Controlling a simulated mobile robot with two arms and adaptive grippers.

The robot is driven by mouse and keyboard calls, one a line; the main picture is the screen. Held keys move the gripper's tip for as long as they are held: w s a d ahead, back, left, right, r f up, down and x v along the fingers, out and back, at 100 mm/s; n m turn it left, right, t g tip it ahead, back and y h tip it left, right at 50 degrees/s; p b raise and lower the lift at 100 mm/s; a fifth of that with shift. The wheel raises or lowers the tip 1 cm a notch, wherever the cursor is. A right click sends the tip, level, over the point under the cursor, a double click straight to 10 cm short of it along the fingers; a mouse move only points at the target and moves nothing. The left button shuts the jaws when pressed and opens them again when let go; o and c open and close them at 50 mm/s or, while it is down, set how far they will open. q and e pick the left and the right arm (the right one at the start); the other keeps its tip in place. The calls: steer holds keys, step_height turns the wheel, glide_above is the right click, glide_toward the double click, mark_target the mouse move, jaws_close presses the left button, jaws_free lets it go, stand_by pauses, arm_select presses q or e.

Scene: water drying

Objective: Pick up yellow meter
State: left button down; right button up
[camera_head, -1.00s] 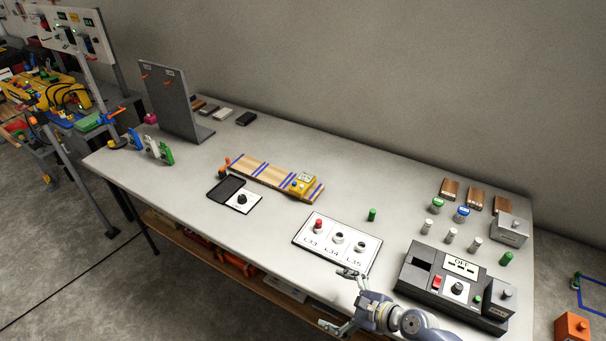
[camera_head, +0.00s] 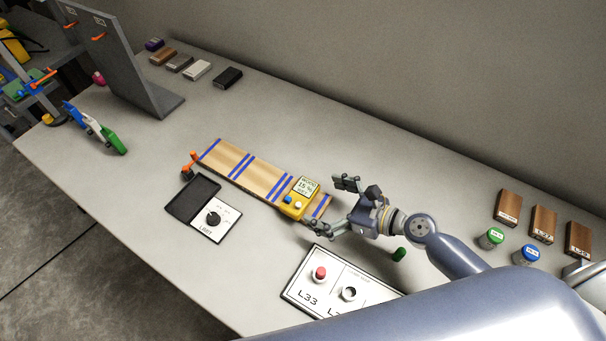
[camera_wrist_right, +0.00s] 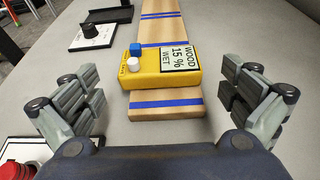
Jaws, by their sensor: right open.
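The yellow meter (camera_head: 299,199) lies on the right end of a wooden plank (camera_head: 243,171) with blue stripes. Its display reads "WOOD 15 % WET", and it has a blue and a white knob. My right gripper (camera_head: 338,207) is open just to the right of the meter in the head view. In the right wrist view the meter (camera_wrist_right: 160,68) sits ahead of and between the spread fingers (camera_wrist_right: 158,105), touching neither. My left gripper is not in view.
A black-and-white dial panel (camera_head: 213,219) lies beside the plank. Wood blocks (camera_head: 543,223) and jars stand at right. A grey upright stand (camera_head: 125,62) is at left.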

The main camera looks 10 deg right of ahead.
mark_target(301, 195)
steer(key=shift+w+a, duration=0.1)
steer(key=shift+w, duration=0.05)
steer(key=shift+w+a, duration=0.1)
steer(key=shift+a, duration=0.15)
steer(key=shift+x, duration=1.05)
steer(key=x, duration=0.4)
steer(key=shift+f, duration=0.25)
steer(key=shift+a, duration=0.1)
steer(key=c, duration=0.8)
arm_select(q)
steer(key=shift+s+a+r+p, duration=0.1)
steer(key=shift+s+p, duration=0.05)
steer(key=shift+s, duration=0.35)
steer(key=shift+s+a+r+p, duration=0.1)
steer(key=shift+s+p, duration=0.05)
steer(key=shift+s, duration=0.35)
arm_select(e)
steer(key=shift+w, duration=0.1)
steer(key=shift+c, duration=0.7)
